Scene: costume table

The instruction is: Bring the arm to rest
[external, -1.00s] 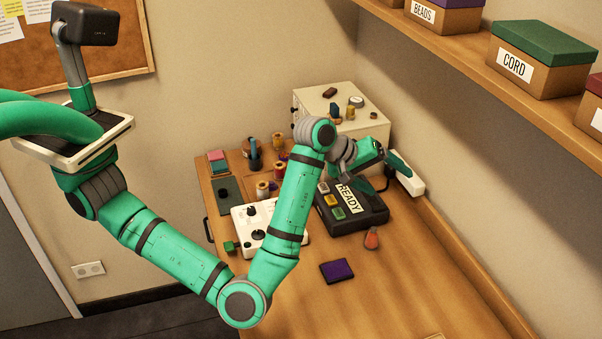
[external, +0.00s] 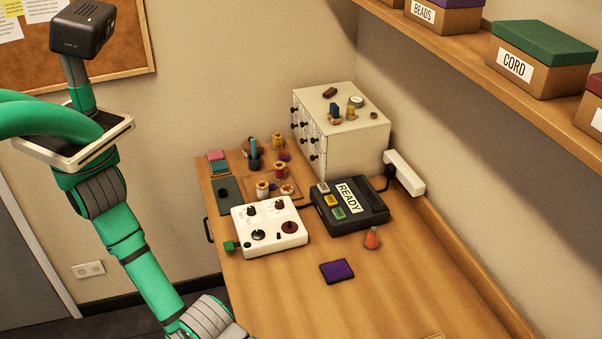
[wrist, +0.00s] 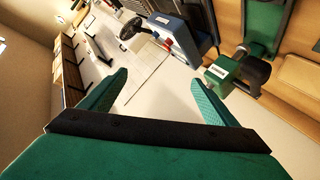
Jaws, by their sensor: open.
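My gripper (wrist: 160,100) shows in the wrist view with its two green fingers spread wide apart and nothing between them. In the external view my green arm hangs down at the lower left, clear of the table, and its far end with the gripper is out of the frame. The wooden table (external: 400,290) carries a white control box (external: 270,238) with knobs and a black device (external: 370,217) labelled READY. The wrist view looks out into the room, away from the tabletop.
A purple pad (external: 337,271) and an orange-red item (external: 372,238) lie on the table. A white drawer cabinet (external: 345,145) stands at the back, with spools near it. A shelf (external: 440,38) with boxes runs along the right wall. The table's front right is mostly clear.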

